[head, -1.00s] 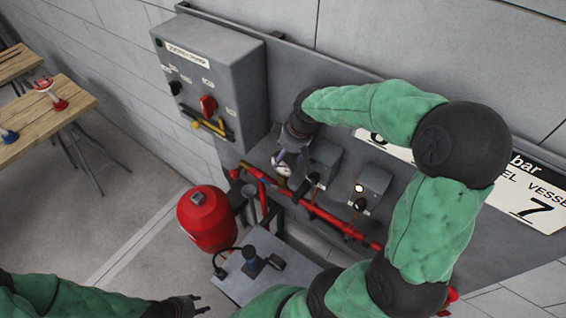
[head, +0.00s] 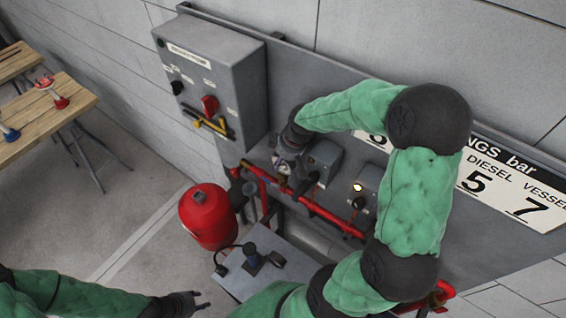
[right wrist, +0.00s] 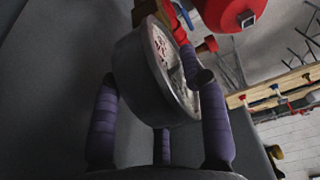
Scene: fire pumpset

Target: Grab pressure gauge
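The pressure gauge (right wrist: 150,70) is a round dark-rimmed dial with a white face, tilted and seen from the side in the right wrist view. My right gripper (right wrist: 157,90) has its purple-wrapped fingers spread on both sides of the gauge, with a third finger below. The fingertips are close to its rim; firm contact cannot be made out. In the head view my right gripper (head: 287,164) is at the red pipe and mostly hides the gauge. My left gripper (head: 193,302) is open and empty at the bottom, away from the gauge.
A red pipe (head: 325,214) runs along the grey panel, with two small grey boxes (head: 323,157) beside the gauge. A grey control cabinet (head: 214,85) is at upper left. A red tank (head: 207,217) and grey pump housing (head: 270,262) stand below. A wooden table (head: 55,115) is at far left.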

